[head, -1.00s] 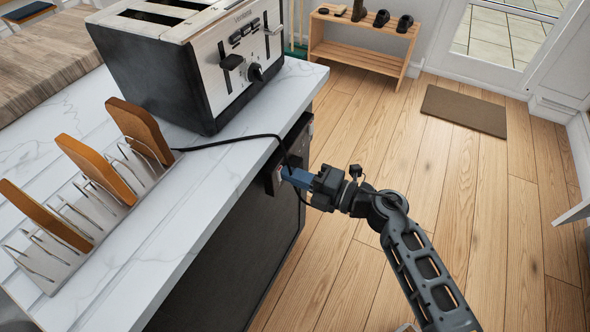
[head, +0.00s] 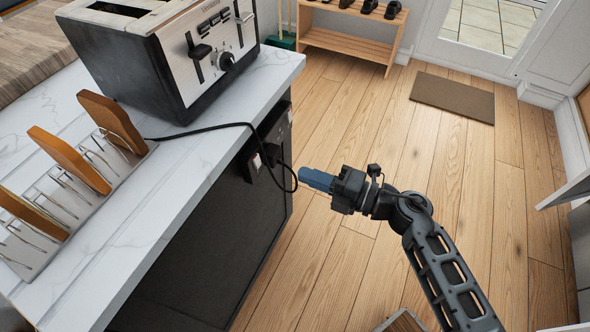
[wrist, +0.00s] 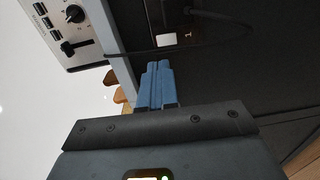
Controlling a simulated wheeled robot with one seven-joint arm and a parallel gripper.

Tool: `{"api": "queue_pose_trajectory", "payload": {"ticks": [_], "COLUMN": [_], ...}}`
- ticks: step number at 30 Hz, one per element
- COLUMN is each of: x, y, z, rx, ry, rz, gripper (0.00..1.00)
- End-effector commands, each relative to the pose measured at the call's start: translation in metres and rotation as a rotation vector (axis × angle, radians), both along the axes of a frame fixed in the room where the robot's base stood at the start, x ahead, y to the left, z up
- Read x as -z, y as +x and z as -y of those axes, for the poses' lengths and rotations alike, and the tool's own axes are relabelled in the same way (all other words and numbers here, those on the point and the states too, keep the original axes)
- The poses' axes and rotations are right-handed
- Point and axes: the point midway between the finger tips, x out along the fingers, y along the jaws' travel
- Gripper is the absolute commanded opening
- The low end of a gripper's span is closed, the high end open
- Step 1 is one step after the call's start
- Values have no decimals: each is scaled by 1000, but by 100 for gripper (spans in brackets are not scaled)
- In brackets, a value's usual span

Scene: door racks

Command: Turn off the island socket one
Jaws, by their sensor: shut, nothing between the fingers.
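The island socket (head: 262,158) is a dark panel on the side of the island, just under the countertop edge, with a black cord hanging in front of it. A small white switch with a red mark (head: 256,161) shows on its near part. The wrist view shows a white switch (wrist: 167,39) in a dark panel beyond the fingertips; its on or off position is too small to tell. My gripper (head: 303,178) has blue fingers, shut and empty, in the air to the right of the socket and apart from it. The fingers also show in the wrist view (wrist: 157,72).
A toaster (head: 165,60) stands on the white countertop (head: 150,205), and its black cord (head: 215,127) loops close to my fingertips. A rack with wooden boards (head: 85,190) is at left. The wooden floor (head: 400,130) right of the island is open, with a brown mat (head: 453,96).

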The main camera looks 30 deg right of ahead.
Motion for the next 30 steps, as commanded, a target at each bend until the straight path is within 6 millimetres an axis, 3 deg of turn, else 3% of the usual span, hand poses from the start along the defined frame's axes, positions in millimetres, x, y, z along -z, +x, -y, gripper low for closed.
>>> {"api": "queue_pose_trajectory", "payload": {"ticks": [3,9,30], "x": [0,-2,-3], "y": [-18,-33,-36], "z": [9,19,20], "rx": [0,-1,1], "ry": [-1,0,4], "rz": [-2,-1,-1], "gripper": [0,0,0]}}
